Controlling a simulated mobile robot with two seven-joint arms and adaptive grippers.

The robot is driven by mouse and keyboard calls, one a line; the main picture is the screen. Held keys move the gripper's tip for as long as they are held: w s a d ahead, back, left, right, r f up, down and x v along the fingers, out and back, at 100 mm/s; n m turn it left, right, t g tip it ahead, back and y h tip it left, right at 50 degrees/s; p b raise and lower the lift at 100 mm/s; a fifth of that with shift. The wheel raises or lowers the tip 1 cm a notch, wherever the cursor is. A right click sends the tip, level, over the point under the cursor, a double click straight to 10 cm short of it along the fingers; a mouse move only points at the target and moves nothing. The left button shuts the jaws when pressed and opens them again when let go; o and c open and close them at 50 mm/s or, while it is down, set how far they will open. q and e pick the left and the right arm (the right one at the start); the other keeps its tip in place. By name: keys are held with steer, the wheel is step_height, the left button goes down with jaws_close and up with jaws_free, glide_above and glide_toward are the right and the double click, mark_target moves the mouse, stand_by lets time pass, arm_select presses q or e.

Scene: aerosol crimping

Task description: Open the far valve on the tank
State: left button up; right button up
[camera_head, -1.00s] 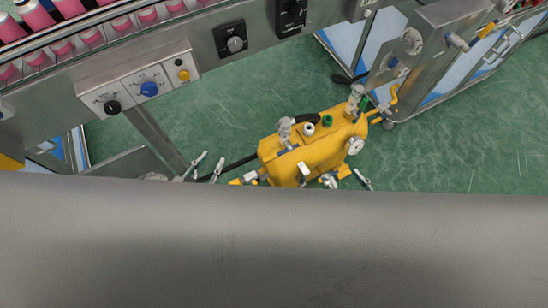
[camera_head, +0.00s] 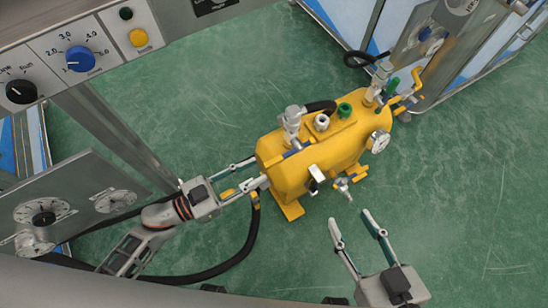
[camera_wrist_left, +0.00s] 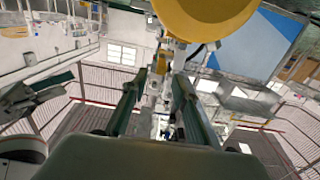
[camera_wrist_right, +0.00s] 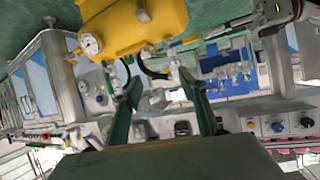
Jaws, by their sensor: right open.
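The yellow tank (camera_head: 330,140) lies on the green floor in the head view. At its far right end stands a silver valve fitting (camera_head: 379,78) beside a green handle (camera_head: 393,86). Another silver valve (camera_head: 292,120) with a blue lever (camera_head: 296,150) is at its near left end. My left gripper (camera_head: 262,172) is at the tank's left end, its fingers apart around or beside the fittings there; I cannot tell whether it grips one. My right gripper (camera_head: 350,218) is open and empty, in front of the tank and apart from it. The tank also shows in the right wrist view (camera_wrist_right: 130,28).
A pressure gauge (camera_head: 379,141) and a small front tap (camera_head: 344,185) project from the tank. A black hose (camera_head: 245,245) curves below my left arm. A control panel (camera_head: 85,50) is at upper left and a metal cabinet (camera_head: 440,45) at upper right. Floor right of the tank is clear.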

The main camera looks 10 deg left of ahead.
mark_target(264, 166)
arm_select(q)
steer(key=b+x, duration=0.1)
steer(key=x, duration=0.6)
steer(key=shift+a, duration=0.1)
jaws_close()
